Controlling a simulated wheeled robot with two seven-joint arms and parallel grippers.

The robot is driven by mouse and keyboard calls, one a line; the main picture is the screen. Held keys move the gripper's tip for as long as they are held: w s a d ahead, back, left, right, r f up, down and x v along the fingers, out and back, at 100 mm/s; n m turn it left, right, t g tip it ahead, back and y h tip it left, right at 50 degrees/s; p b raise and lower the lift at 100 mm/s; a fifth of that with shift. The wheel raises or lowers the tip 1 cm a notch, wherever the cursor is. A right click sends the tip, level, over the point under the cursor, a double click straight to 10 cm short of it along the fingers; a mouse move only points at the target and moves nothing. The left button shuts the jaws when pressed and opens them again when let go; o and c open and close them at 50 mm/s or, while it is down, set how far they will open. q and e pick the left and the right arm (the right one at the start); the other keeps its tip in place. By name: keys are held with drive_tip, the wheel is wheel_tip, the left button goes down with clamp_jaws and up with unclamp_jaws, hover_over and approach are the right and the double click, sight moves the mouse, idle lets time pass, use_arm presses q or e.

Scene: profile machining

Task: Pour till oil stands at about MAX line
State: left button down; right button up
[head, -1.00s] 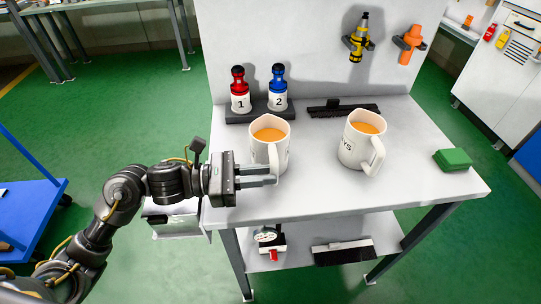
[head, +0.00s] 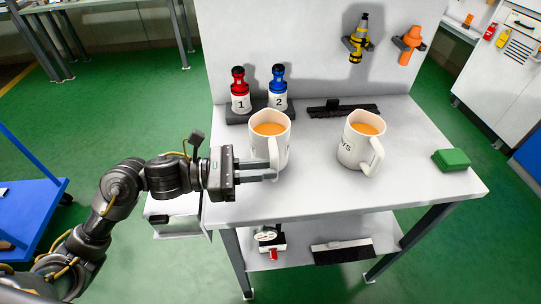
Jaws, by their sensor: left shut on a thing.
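A white jug (head: 262,150) with orange-brown oil in it is at the left of the worktop, upright. My left gripper (head: 270,172) is shut on its handle. A second white jug (head: 352,152) with similar oil and dark lettering stands upright to the right on the table, its handle toward the lower right. The MAX line cannot be made out on either jug. Whether the left jug touches the table is hard to tell. My right gripper is not in view.
A red-topped holder marked 1 (head: 239,92) and a blue-topped one marked 2 (head: 278,90) stand behind the left jug. A dark rack (head: 343,109) lies at the back. A green block (head: 452,160) sits on the worktop (head: 410,190) at right. The front right is clear.

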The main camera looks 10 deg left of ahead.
sight(271, 151)
use_arm(q)
drive_tip(key=shift+r, duration=0.2)
idle(0.3)
drive_tip(key=shift+r+p, duration=0.4)
drive_tip(key=shift+r, duration=1)
